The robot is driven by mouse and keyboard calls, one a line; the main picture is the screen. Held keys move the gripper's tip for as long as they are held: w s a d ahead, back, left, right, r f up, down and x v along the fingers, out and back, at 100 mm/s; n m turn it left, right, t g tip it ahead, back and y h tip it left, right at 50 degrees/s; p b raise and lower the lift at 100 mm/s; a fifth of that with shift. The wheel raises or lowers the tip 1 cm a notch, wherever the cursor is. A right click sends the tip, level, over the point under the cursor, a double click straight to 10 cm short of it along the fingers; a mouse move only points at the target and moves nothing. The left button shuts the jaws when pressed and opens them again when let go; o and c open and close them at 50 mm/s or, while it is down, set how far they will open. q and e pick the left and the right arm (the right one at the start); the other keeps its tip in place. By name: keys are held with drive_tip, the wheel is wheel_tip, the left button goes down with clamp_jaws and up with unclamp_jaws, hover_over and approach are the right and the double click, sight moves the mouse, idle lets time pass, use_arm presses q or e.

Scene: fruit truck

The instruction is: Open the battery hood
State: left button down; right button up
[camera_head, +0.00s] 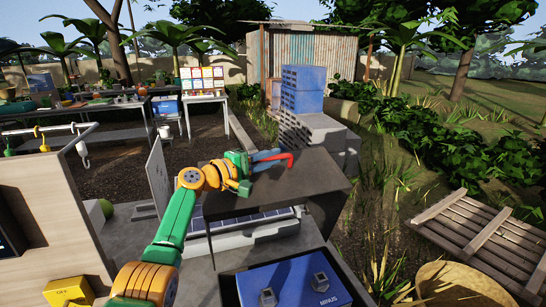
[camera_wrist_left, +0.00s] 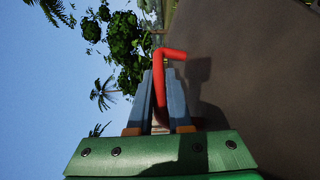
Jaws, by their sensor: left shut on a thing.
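The battery hood (camera_head: 270,190) is a dark grey-brown cover. It is raised and tilted, with open space under its near edge. A red bent handle (camera_head: 287,160) is on it. My left gripper (camera_head: 268,161) is shut on this handle; in the left wrist view its blue-grey fingers (camera_wrist_left: 160,95) close around the red handle (camera_wrist_left: 160,75), with the hood's dark surface (camera_wrist_left: 245,65) to the right. The blue battery (camera_head: 290,287), marked MINUS, shows uncovered in a dark box in front of the hood, with grey terminals on top. My right gripper is not in view.
A yellow switch box marked OFF (camera_head: 68,291) is at the lower left, by a beige wall (camera_head: 50,215). Grey blocks and blue crates (camera_head: 302,90) stand behind the hood. A wooden pallet (camera_head: 485,235) and a straw hat-like object (camera_head: 460,285) are at the right.

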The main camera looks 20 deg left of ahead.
use_arm(q)
drive_tip(key=c, duration=0.8)
unclamp_jaws()
drive_tip(key=shift+d, duration=0.1)
drive_tip(key=shift+c, duration=0.2)
drive_tip(key=shift+f, duration=0.1)
drive_tip(key=shift+s+a+b, duration=0.45)
drive_tip(key=shift+s, duration=0.15)
drive_tip(key=b+v, duration=0.2)
drive_tip(key=v, duration=0.2)
drive_tip(key=shift+s+a+f, duration=0.15)
drive_tip(key=shift+s, duration=0.15)
drive_tip(key=shift+s+a+r+b, duration=0.2)
drive_tip(key=shift+s+a+b, duration=0.1)
drive_tip(key=shift+s, duration=0.15)
drive_tip(key=shift+d, duration=0.1)
